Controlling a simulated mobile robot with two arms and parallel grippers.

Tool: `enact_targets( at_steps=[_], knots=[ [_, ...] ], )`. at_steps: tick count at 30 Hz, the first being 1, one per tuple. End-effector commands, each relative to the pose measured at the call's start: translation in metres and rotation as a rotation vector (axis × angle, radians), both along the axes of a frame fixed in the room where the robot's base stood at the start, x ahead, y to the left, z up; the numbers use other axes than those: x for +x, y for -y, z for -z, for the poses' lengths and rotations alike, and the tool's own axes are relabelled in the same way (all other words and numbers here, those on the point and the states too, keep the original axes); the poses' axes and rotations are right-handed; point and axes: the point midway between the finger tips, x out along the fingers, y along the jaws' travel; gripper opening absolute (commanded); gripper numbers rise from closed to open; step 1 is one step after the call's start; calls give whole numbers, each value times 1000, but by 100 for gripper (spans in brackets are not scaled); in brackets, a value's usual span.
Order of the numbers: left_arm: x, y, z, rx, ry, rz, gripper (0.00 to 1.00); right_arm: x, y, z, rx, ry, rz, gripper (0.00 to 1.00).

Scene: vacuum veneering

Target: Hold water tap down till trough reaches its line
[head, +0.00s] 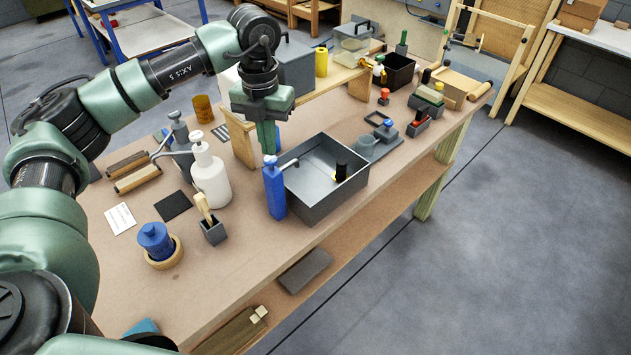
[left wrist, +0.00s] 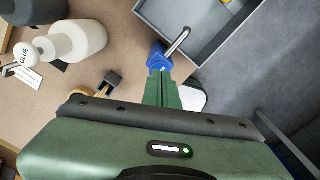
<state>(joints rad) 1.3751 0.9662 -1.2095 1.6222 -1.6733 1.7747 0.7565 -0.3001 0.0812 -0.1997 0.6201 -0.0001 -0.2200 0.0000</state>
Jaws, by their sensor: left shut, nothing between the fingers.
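The water tap (head: 274,187) is a blue upright post with a grey spout that reaches over the left end of the trough. I cannot make out a water level or the line. My left gripper (head: 268,150) is shut and empty, pointing down at the top of the tap. In the left wrist view its fingertips (left wrist: 160,78) meet or almost meet the blue tap head (left wrist: 158,58); contact is unclear. My right gripper is not in view.
A white glue bottle (head: 210,178) stands left of the tap. A wooden shelf (head: 325,92) runs behind the trough.

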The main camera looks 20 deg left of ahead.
Motion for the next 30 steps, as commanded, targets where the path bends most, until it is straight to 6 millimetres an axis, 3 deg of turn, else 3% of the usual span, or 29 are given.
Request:
enact_targets(
  at_steps=[30],
  knots=[
    [0, 0, 27, 0, 0, 0, 0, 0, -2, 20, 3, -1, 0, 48]
  ],
)
